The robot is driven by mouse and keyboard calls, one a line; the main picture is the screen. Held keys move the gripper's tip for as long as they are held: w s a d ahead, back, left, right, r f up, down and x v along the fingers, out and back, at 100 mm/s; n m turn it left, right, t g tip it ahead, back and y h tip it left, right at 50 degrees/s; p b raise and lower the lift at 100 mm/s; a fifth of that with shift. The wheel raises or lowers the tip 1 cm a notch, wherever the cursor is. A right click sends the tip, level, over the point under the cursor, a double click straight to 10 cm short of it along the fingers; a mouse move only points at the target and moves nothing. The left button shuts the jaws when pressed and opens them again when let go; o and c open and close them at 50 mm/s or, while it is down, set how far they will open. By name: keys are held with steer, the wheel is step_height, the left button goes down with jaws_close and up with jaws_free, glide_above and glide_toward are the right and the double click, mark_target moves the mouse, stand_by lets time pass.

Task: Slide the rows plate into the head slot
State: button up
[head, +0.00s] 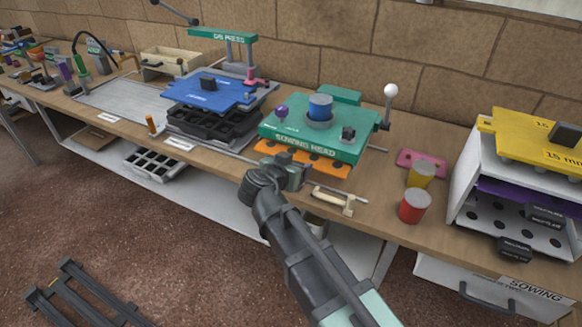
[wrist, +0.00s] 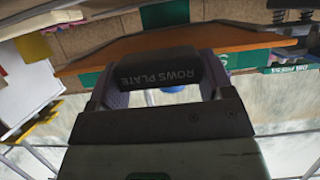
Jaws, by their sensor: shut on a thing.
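The rows plate (head: 322,164) is a flat orange plate with dark holes. In the head view its front strip shows below the front edge of the green sowing head (head: 310,128); its rear part is hidden, so I cannot tell how far it sits in the slot. My gripper (head: 288,172) is at the plate's front edge, shut on its dark handle. In the wrist view the handle (wrist: 160,68), lettered "ROWS PLATE", lies between the fingers of my gripper (wrist: 160,82), with the orange plate (wrist: 215,42) beyond it. The slot itself is hidden.
A blue plate (head: 208,92) lies on a black tray (head: 212,125) left of the head. A pale handle (head: 333,199) is at the bench edge.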

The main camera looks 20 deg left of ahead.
mark_target(301, 157)
steer(key=shift+w+d, duration=0.15)
steer(key=shift+w, duration=1.5)
steer(key=o, duration=1.1)
steer(key=shift+c, duration=0.2)
steer(key=shift+s, duration=0.1)
steer(key=shift+s+a, duration=0.2)
steer(key=shift+s, duration=2.5)
